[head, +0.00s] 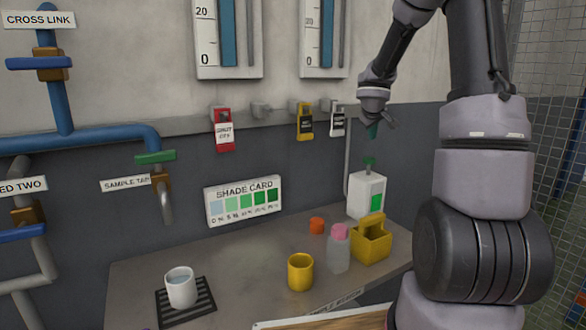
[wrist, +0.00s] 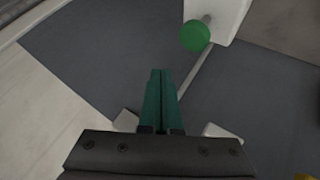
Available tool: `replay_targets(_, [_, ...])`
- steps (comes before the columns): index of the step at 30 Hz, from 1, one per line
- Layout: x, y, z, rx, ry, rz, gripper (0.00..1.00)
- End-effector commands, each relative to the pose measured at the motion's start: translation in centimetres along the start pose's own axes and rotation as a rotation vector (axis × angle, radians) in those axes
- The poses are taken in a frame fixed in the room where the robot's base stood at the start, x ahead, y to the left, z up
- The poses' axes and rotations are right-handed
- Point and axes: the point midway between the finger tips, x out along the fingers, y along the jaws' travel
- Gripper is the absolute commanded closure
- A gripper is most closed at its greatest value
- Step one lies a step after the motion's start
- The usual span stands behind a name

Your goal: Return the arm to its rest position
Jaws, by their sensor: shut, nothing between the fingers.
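My gripper (head: 372,130) hangs from my arm at the upper right of the head view, in front of the wall and above the white dispenser. In the wrist view its green fingers (wrist: 160,98) are together with nothing between them. It touches nothing that I can see. My arm comes down on the right side of the head view, bent at the elbow above the top edge of the picture.
The white dispenser (head: 361,205) with a green knob (wrist: 195,36) stands below my gripper. A yellow caddy (head: 371,246), pink-capped bottle (head: 339,257), yellow mug (head: 300,272) and white cup (head: 181,288) stand on the bench (head: 235,262). Tags hang on the wall rail; wire mesh (head: 567,120) is at right.

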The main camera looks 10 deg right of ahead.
Motion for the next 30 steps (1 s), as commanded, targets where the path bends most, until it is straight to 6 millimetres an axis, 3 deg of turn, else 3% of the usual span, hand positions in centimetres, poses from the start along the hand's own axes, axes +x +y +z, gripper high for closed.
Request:
replay_targets(5, [-5.3, 1.1, 0.4, 0.09, -0.015, 0.039, 1.0])
replay_targets(11, [-15.5, 0.9, 3.7, 0.308, -0.067, 0.042, 1.0])
replay_targets(17, [-24.5, -2.6, 8.4, 0.529, -0.112, -0.081, 1.0])
replay_targets(21, [-29.9, -6.4, 11.4, 0.661, -0.125, -0.236, 1.0])
replay_targets(27, [-35.1, -10.9, 13.9, 0.769, -0.121, -0.452, 1.0])
replay_targets(30, [-36.4, -12.1, 14.3, 0.791, -0.117, -0.511, 1.0])
